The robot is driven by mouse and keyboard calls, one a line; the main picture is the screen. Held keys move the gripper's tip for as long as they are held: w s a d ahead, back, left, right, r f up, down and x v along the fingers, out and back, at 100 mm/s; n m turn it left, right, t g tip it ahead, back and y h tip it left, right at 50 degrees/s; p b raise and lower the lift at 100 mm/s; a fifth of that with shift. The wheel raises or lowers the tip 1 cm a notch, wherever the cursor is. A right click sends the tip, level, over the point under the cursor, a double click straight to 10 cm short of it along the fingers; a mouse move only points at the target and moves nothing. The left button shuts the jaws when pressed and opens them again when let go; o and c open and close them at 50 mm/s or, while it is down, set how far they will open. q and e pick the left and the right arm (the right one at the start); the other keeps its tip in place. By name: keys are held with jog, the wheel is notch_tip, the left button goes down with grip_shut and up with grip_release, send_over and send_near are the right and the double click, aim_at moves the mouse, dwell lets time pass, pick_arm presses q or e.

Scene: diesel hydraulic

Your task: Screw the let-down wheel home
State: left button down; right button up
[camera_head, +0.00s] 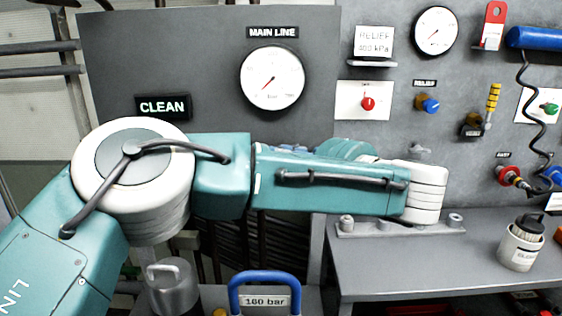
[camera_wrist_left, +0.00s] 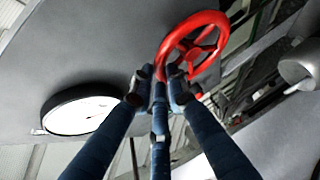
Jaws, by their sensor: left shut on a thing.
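The red let-down wheel (camera_wrist_left: 194,53) shows in the left wrist view, a round rim with spokes, at the upper middle. My left gripper (camera_wrist_left: 160,84) has its dark blue fingers closed at the lower left of the wheel's rim. It is shut on the wheel, with the fingertips partly covering the rim. In the head view the wheel is not visible, and my teal left arm hides nearly all of the gripper. My right gripper is in neither view.
A large MAIN LINE gauge (camera_head: 272,78) is on the grey panel above my left arm. A white-faced gauge (camera_wrist_left: 82,115) is left of the fingers. A blue handle (camera_head: 264,277) stands below. A grey bench (camera_head: 430,270) at right holds a white pot (camera_head: 519,249).

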pick_arm(q)
jog(key=shift+d+f, duration=0.2)
jog(key=shift+f, duration=0.2)
jog(key=c, duration=1.9)
grip_release()
jog(key=shift+o, duration=0.4)
jog(key=shift+d, duration=0.15)
jog(key=shift+w+a+r, duration=0.1)
jog(key=shift+a+r, duration=0.1)
